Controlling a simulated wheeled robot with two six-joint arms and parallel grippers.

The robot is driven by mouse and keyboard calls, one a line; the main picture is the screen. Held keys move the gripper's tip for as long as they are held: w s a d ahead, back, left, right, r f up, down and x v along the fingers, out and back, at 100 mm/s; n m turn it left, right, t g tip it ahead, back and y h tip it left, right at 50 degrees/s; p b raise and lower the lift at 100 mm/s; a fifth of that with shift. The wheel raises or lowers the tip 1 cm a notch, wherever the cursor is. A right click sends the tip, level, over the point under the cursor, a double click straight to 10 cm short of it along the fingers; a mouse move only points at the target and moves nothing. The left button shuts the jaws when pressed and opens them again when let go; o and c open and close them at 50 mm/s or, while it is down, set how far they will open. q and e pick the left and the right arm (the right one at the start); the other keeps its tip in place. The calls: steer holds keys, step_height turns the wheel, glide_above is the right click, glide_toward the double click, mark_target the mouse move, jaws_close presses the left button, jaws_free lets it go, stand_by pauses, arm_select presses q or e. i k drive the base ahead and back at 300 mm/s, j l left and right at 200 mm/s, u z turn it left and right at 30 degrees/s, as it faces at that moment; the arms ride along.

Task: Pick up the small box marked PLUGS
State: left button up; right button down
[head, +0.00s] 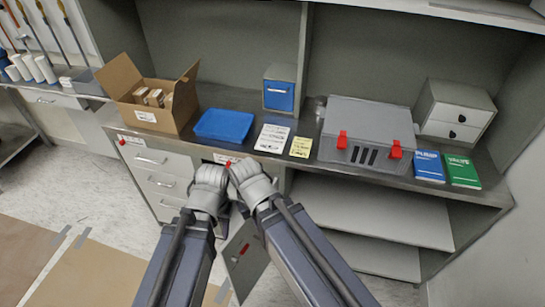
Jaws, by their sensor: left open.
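No box with a readable PLUGS mark shows. Several small boxes (155,97) stand inside the open cardboard box (148,119) at the left of the counter; their marks are too small to read. My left gripper (210,174) is at the counter's front edge, below the blue tray and to the right of the drawers. It is open, and I see nothing held in it. My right gripper (243,170) is close beside it on the right; its fingers are too unclear to tell open from shut. Both arms hide what is directly below the grippers.
A blue tray (224,125), papers (272,138), a grey case (367,128) with red latches, two books (462,171) and a small drawer unit (455,112) occupy the counter. A grey panel (243,262) with a red handle stands out below my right gripper.

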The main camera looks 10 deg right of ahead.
mark_target(140, 97)
steer(key=i+j, duration=0.1)
steer(key=j, duration=0.35)
steer(key=i+j+z, duration=0.1)
steer(key=j, duration=0.35)
steer(key=i+j, duration=0.15)
steer(key=j, duration=0.35)
steer(key=i+j+z, duration=0.1)
steer(key=j, duration=0.35)
steer(key=i+j+z, duration=0.1)
steer(key=i, duration=0.25)
steer(key=i+j, duration=0.25)
steer(key=i+l+z, duration=0.1)
steer(key=i, duration=0.2)
